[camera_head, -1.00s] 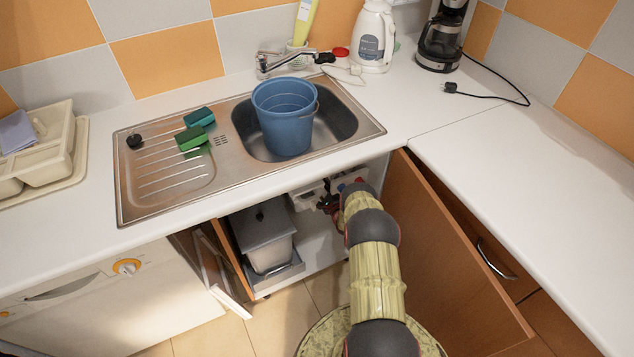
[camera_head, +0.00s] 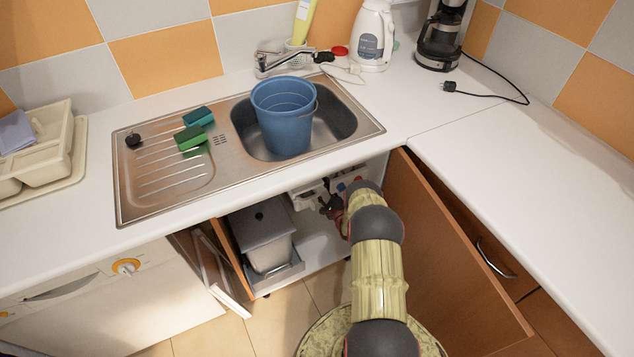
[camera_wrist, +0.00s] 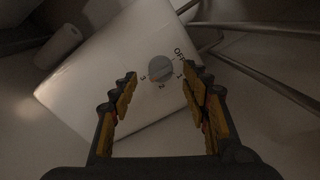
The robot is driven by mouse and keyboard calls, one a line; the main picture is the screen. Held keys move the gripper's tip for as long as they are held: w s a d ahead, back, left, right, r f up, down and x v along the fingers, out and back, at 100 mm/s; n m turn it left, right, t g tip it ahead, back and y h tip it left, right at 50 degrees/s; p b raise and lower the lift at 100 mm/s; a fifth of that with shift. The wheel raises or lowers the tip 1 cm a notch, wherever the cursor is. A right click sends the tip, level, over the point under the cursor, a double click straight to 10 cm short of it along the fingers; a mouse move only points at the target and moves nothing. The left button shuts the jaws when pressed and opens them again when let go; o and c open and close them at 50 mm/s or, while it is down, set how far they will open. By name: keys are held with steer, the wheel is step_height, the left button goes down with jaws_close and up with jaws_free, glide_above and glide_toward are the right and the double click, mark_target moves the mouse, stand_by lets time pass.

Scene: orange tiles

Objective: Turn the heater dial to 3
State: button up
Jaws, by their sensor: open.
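The heater is a white box (camera_wrist: 110,65) that shows tilted in the wrist view. Its round grey dial (camera_wrist: 161,69) is ringed by the marks OFF, 1, 2 and 3. OFF is at the upper right and 3 at the left. I cannot tell clearly which mark the dial points at. My gripper (camera_wrist: 160,85) is open, its yellow-padded fingers on either side below the dial, with nothing between them. In the head view my arm reaches into the open cupboard under the sink, and my gripper (camera_head: 333,207) shows only in part there.
Open cupboard doors stand at the right (camera_head: 440,250) and left (camera_head: 230,260) of my arm. A grey bin (camera_head: 262,238) stands inside at the left. Pipes (camera_wrist: 250,28) run beside the heater. A blue bucket (camera_head: 285,118) sits in the sink above.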

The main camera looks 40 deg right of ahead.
steer(key=v, duration=0.8)
steer(key=shift+s, duration=0.25)
